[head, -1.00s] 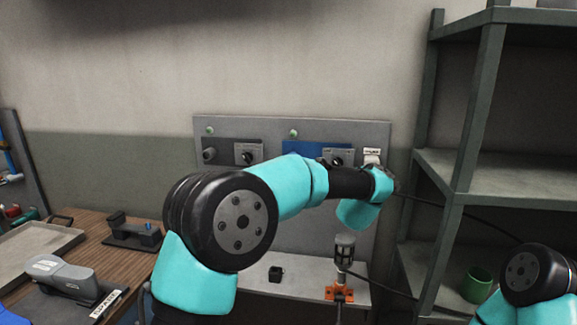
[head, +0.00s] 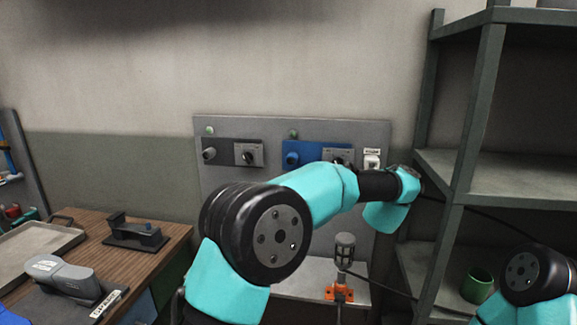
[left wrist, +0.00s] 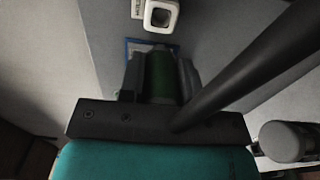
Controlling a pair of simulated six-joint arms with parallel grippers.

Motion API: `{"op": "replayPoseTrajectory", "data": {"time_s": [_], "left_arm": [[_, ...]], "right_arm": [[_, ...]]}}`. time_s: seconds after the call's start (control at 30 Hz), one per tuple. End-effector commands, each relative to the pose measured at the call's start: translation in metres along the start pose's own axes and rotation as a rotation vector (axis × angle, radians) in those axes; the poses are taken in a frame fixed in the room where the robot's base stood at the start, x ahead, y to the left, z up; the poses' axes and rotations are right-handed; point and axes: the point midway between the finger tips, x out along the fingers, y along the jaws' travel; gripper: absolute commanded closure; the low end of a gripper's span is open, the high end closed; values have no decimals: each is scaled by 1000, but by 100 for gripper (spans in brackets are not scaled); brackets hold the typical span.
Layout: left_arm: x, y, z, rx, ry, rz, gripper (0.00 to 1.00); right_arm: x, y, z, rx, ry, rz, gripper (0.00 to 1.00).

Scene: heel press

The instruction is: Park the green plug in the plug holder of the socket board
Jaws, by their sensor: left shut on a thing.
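The grey socket board (head: 340,124) stands against the wall. The plug holder (head: 372,162) is a small white square piece with an opening, at the board's right edge under a label. In the left wrist view the holder (left wrist: 161,14) is at the top, just beyond the fingertips and apart from them. My left gripper (left wrist: 160,72) is shut on the green plug (left wrist: 160,75), of which a dark green body shows between the dark fingers. In the head view my left arm hides the fingers and plug. My right gripper is not in view.
A grey shelf unit (head: 475,130) stands close to the right of the board, with a green cup (head: 477,286) on it. A black cable (left wrist: 240,75) crosses the left wrist view. A grey microphone-like tool (head: 344,250) in an orange clamp (head: 339,292) stands below my left arm.

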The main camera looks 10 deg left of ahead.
Motion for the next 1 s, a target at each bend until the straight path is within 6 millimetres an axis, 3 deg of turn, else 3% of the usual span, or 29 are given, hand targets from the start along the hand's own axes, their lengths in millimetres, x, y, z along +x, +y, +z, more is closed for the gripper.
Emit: {"op": "replayPoseTrajectory", "data": {"time_s": [0.47,1.0], "left_arm": [[0,0,5,-1,1,0,100],[16,0,4,-1,1,0,100]], "right_arm": [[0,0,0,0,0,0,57],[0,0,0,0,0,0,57]]}}
